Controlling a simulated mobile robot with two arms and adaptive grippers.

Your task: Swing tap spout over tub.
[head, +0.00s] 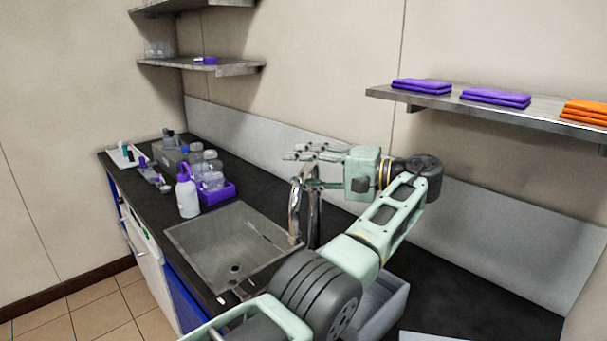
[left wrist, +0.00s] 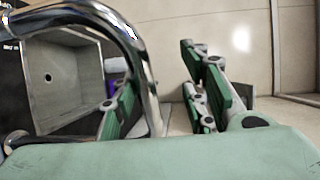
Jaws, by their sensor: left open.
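The chrome tap (head: 296,205) stands behind the right side of the sink, its curved spout toward the sink. My left gripper (head: 297,160) is open at the top of the tap, fingers pointing left. In the left wrist view, the tap's curved pipe (left wrist: 132,45) crosses the left side and comes down between the open fingers (left wrist: 165,95); I cannot tell whether they touch it. A grey tub (head: 388,308) stands right of the sink, partly hidden by my left arm. My right gripper is not in view.
The sink basin (head: 225,245) is empty and also shows in the left wrist view (left wrist: 75,95). A white bottle (head: 187,195) and a purple rack (head: 217,195) stand left of it. A shelf (head: 480,105) with folded cloths hangs at right.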

